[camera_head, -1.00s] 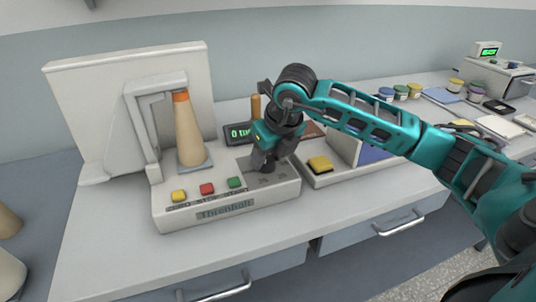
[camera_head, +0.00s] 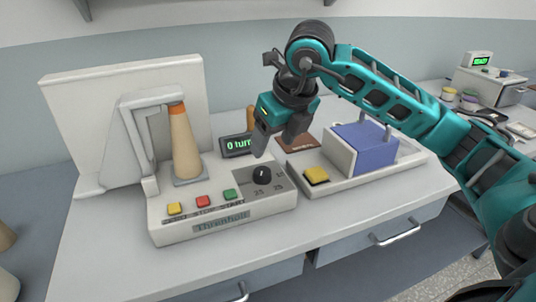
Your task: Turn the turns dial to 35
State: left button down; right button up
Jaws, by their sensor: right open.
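The turns dial (camera_head: 262,175) is a black round knob on the grey panel at the right end of the white machine (camera_head: 220,225). Small numbers are printed around it, too small to read surely, and I cannot tell where its pointer stands.
Yellow, red and green buttons (camera_head: 230,194) line the machine's front. A cone (camera_head: 184,145) with an orange tip stands at its left. To the right is a tray with a yellow button (camera_head: 316,175) and a blue block (camera_head: 365,147). The counter front is clear.

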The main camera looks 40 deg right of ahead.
jog(key=shift+v, duration=1.7)
